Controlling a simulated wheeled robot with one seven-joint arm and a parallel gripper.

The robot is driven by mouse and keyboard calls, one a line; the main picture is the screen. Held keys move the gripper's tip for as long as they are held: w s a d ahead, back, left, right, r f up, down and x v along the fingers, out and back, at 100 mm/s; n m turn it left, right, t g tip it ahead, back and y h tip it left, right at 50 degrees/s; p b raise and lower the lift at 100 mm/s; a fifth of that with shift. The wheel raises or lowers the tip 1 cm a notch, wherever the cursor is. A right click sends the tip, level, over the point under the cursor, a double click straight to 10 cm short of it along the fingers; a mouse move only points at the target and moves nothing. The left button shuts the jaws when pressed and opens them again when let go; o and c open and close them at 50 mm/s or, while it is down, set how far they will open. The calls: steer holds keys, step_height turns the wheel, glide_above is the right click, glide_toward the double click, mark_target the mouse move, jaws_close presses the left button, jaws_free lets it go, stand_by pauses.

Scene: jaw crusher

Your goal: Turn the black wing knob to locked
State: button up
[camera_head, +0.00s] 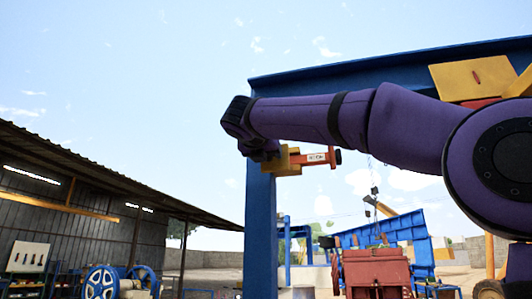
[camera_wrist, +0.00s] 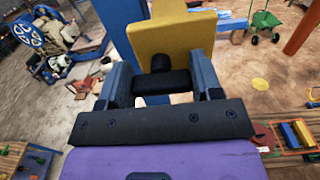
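The black wing knob (camera_wrist: 162,83) is in the middle of the wrist view, in front of a yellow plate (camera_wrist: 165,38). Its wing lies crosswise in the picture. My gripper (camera_wrist: 161,76) has one finger on each side of the wing. I see no clear gap at either end, but cannot tell whether the fingers press on it. In the head view my gripper (camera_head: 268,156) is by the blue post, at a yellow block (camera_head: 288,167). The wing knob cannot be made out there. A red part with a white label (camera_head: 315,158) and a black end sticks out to the right.
A blue post (camera_head: 260,225) and a blue beam (camera_head: 340,75) frame the spot. A red machine (camera_head: 375,270) stands lower down behind. A shed (camera_head: 70,200) is at the left. The wrist view shows a green cart (camera_wrist: 265,22) and an orange post (camera_wrist: 305,30) on the ground.

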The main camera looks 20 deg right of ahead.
steer(key=shift+c, duration=1.4)
steer(key=m, duration=0.4)
steer(key=shift+m, duration=0.4)
steer(key=m, duration=0.3)
steer(key=shift+s+d+f+m, duration=0.1)
steer(key=shift+m, duration=0.2)
steer(key=m, duration=0.5)
steer(key=shift+f, duration=0.1)
steer(key=shift+f+m, duration=0.15)
steer(key=shift+m, duration=2.15)
